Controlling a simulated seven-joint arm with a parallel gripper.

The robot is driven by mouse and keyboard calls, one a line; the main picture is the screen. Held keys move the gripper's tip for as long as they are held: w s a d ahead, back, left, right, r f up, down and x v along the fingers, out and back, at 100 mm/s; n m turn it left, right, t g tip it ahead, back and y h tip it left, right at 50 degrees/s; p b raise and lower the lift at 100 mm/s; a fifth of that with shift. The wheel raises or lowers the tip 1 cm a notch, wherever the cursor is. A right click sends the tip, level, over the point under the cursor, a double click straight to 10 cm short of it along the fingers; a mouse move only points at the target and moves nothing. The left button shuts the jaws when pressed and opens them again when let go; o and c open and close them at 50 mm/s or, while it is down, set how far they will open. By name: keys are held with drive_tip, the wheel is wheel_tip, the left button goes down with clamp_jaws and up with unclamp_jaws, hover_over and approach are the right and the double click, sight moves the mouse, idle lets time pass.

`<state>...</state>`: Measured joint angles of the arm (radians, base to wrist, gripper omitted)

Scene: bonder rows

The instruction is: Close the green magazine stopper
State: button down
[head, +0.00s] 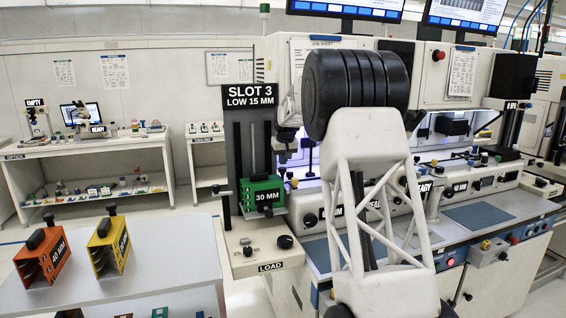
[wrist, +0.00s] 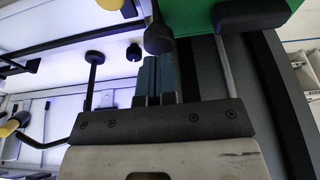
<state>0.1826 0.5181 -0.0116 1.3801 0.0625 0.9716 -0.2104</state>
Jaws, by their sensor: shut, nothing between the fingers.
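The green magazine (head: 263,187) labelled 30 MM sits in the loader under the SLOT 3 sign in the head view. In the wrist view, part of its green body (wrist: 200,14) fills the top right, with a black handle (wrist: 250,15) on it. A dark round knob (wrist: 158,40) hangs beside the green body, right by my fingertips; I cannot tell if they touch it. I cannot tell whether this knob is the stopper, or its position. My gripper (wrist: 157,62) is shut and empty. In the head view my arm hides it.
An orange magazine (head: 43,262) and a yellow magazine (head: 109,250) stand on the table at left. The LOAD panel (head: 265,255) with knobs is below the green magazine. Dark rails (wrist: 275,90) run close at right in the wrist view; rods and knobs (wrist: 93,75) are at left.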

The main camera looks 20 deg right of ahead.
drive_tip(key=v, duration=1.2)
drive_tip(key=shift+w+r, duration=0.3)
drive_tip(key=shift+r, duration=0.2)
drive_tip(key=s+a, duration=0.4)
drive_tip(key=s, duration=0.7)
drive_tip(key=s+a+r, duration=0.1)
drive_tip(key=s+a, duration=0.3)
drive_tip(key=s, duration=0.7)
drive_tip(key=s+a, duration=0.4)
drive_tip(key=s, duration=0.8)
drive_tip(key=s+a+f, duration=0.1)
drive_tip(key=s+f, duration=0.4)
drive_tip(key=s, duration=0.6)
drive_tip(key=s+a+f, duration=0.2)
drive_tip(key=s+f, duration=0.4)
drive_tip(key=s, duration=0.6)
drive_tip(key=s+a+f, duration=0.2)
drive_tip(key=s+f, duration=0.3)
drive_tip(key=s, duration=0.7)
drive_tip(key=shift+a+f+g, duration=0.2)
drive_tip(key=shift+f+g, duration=0.2)
